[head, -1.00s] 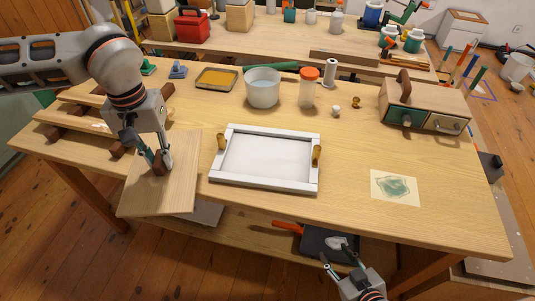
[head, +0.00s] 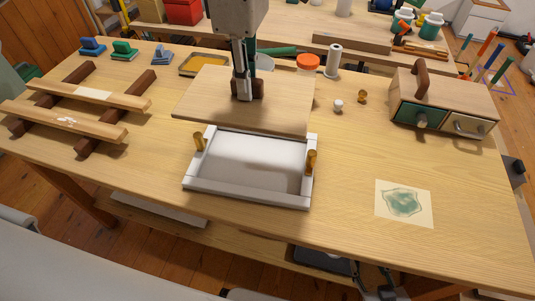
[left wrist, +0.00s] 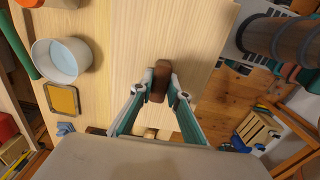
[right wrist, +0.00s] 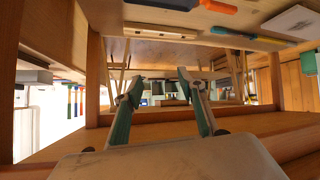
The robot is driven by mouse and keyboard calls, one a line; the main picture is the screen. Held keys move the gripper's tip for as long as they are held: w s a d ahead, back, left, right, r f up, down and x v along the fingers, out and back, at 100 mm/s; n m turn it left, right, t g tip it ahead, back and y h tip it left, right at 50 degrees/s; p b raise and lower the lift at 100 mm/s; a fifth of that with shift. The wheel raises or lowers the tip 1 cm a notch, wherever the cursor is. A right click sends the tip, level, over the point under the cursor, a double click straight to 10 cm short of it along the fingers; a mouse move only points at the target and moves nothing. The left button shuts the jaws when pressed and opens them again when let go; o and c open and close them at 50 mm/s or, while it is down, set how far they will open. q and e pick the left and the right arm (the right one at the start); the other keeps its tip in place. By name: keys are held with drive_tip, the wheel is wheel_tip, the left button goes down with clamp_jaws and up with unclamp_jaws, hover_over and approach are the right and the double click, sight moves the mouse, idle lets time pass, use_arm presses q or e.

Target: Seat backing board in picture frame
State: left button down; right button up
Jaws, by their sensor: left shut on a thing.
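The backing board (head: 205,100) is a flat light-wood panel with a dark brown block handle (head: 257,89). My left gripper (head: 244,92) is shut on that handle. The left wrist view shows the fingertips (left wrist: 162,84) on either side of the handle, with the board (left wrist: 130,40) behind. The white picture frame (head: 250,194) lies on the bench with a pale recess and a brass-coloured turn piece on its left (head: 199,142) and right (head: 310,162) sides. The board is held over the frame's far edge and hides part of it. My right gripper (right wrist: 160,88) is open and empty, low by the bench.
A wooden rack (head: 85,105) stands on the left. A wooden drawer box (head: 445,100) stands at the right, with a green-printed sheet (head: 404,203) nearer. An orange-lidded jar (head: 308,63) and a white roll (head: 334,60) stand behind the board. The bench right of the frame is mostly clear.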

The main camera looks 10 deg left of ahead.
use_arm(q)
drive_tip(key=shift+d+f, duration=0.2)
wheel_tip(320, 180, down, 14)
drive_tip(key=shift+f+b, duration=0.15)
drive_tip(key=shift+b, duration=0.75)
wheel_tip(320, 180, down, 5)
drive_tip(key=shift+r+b, duration=0.1)
drive_tip(key=shift+b, duration=0.2)
drive_tip(key=shift+f, duration=0.2)
drive_tip(key=shift+r, duration=0.1)
drive_tip(key=c, duration=1.9)
unclamp_jaws()
drive_tip(key=shift+f, duration=0.2)
